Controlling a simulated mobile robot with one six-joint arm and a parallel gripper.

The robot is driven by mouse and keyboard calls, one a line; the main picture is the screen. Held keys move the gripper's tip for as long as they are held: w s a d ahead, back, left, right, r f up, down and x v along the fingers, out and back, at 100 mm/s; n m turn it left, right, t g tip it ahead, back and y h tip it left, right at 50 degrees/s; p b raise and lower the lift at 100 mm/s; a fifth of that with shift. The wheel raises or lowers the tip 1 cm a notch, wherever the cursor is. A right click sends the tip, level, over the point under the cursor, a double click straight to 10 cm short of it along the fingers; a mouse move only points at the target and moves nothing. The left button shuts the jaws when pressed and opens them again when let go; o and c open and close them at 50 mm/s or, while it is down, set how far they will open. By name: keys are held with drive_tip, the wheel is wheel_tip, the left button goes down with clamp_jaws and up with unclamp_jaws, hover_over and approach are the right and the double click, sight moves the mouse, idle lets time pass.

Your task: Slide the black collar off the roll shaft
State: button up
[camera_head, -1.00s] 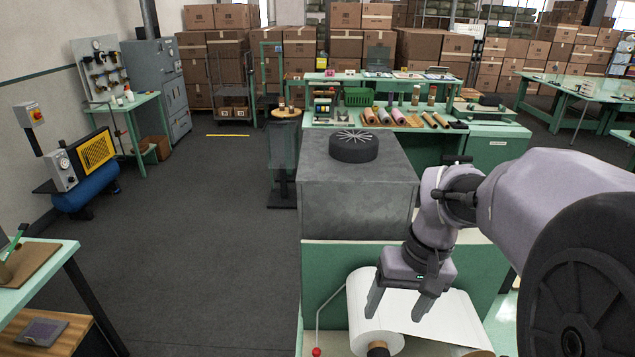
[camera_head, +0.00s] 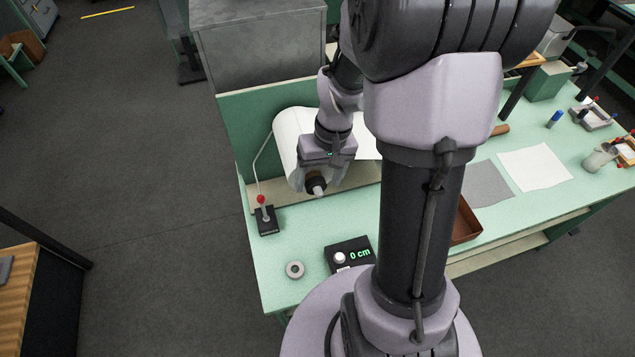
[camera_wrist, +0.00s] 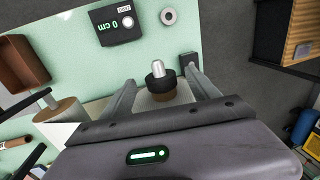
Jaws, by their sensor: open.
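The black collar (camera_wrist: 155,81) sits on the roll shaft (camera_wrist: 159,64), against the brown core of the white paper roll (camera_wrist: 152,102). The shaft's pale tip sticks out past the collar. In the head view the collar (camera_head: 314,180) is at the near end of the roll (camera_head: 287,132), below my gripper (camera_head: 321,176). In the wrist view my gripper (camera_wrist: 160,70) is open, with one finger on each side of the collar and visible gaps between. Whether the fingertips reach to the collar's depth is unclear.
A red-knobbed lever (camera_head: 264,214) stands left of the roll. A grey ring (camera_head: 295,270) and a black box reading 0 cm (camera_head: 348,256) lie on the green bench (camera_head: 284,240) nearby. A brown tray (camera_head: 467,224) is partly behind my arm.

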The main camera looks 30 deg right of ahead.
drive_tip(key=shift+a+f, duration=0.15)
drive_tip(key=shift+f, duration=0.55)
drive_tip(key=c, duration=1.5)
drive_tip(key=shift+s+a+b, duration=0.25)
drive_tip(key=shift+s+a, duration=0.05)
drive_tip(key=shift+s, duration=0.75)
drive_tip(key=shift+s+a+b, duration=0.3)
drive_tip(key=shift+s, duration=0.8)
drive_tip(key=shift+s+a+b, duration=0.25)
drive_tip(key=shift+s+a, duration=0.05)
drive_tip(key=shift+s, duration=0.75)
